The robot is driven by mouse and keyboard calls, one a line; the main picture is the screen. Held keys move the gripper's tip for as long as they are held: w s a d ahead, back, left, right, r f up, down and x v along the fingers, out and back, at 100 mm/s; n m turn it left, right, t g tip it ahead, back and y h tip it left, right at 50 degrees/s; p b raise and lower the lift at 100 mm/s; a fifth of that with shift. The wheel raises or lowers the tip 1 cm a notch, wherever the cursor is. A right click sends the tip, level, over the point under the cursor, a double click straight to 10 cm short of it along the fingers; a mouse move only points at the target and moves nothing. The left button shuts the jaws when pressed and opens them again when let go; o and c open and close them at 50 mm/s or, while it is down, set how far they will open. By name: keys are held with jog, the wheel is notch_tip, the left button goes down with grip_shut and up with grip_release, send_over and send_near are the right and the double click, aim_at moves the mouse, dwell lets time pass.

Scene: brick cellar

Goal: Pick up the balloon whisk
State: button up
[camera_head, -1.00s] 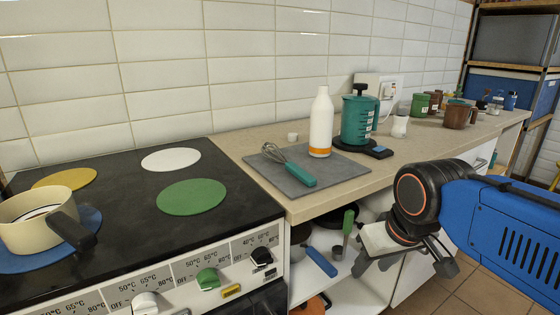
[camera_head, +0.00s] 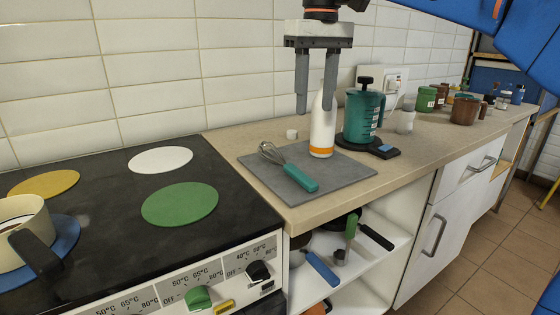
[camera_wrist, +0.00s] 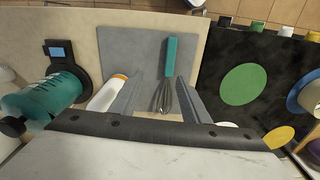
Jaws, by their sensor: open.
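The balloon whisk (camera_head: 289,167) lies on a grey mat (camera_head: 262,178) on the worktop. It has a teal handle toward the front edge and a wire head toward the back. My gripper (camera_head: 315,108) is open and empty, fingers pointing down, above the back of the mat and higher than the whisk. In the wrist view the whisk (camera_wrist: 170,62) appears between my two fingers (camera_wrist: 157,95), its handle pointing away from the gripper. Its wire end is partly close to the gripper body's edge.
A white bottle with an orange band (camera_head: 321,140) stands on the mat's back right, close to my gripper's fingers in the picture. A teal jug (camera_head: 362,118) is right of it. The hob (camera_head: 110,205) is left, with a pan (camera_head: 22,232). A small white cup (camera_head: 292,134) stands behind the mat.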

aim_at(294, 168)
jog(key=a+r, duration=0.2)
jog(key=a, duration=0.2)
jog(key=shift+n, duration=0.3)
jog(key=f, duration=1.7)
jog(key=shift+w+d+f, duration=0.1)
jog(key=shift+w+f, duration=0.1)
jog(key=shift+w, duration=0.2)
grip_shut()
